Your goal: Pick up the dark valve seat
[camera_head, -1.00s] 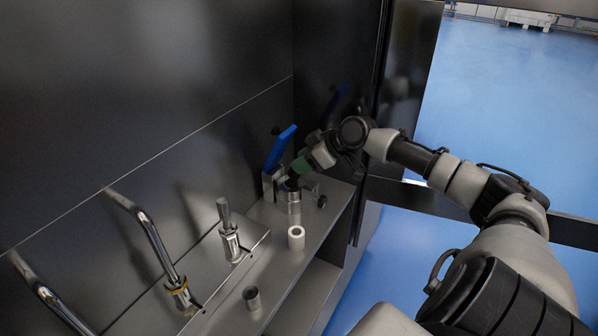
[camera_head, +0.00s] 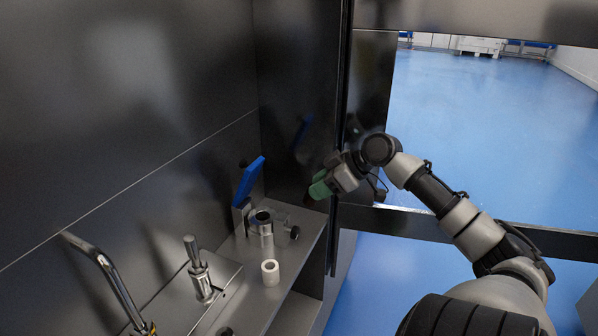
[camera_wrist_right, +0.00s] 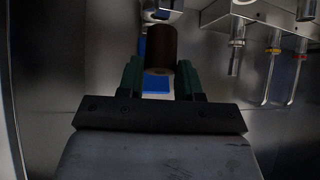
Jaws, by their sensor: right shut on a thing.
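The dark valve seat (camera_wrist_right: 161,46), a dark brown cylinder, is between the green fingertips of my right gripper (camera_wrist_right: 160,75) in the right wrist view. In the head view this gripper (camera_head: 314,193) is beside and above the metal holder (camera_head: 266,236), apart from it. The seat shows there only as a small dark reddish tip (camera_head: 308,200) below the green fingers. The holder's round top looks open. My left gripper is out of view.
A blue lever (camera_head: 249,182) stands behind the holder. A white ring (camera_head: 270,273) and a grey ring (camera_head: 225,331), cut by the frame edge, are on the shelf. A metal fitting (camera_head: 200,277) and bent pipe (camera_head: 110,275) are at left. A dark frame edge (camera_head: 341,130) runs close to my right gripper.

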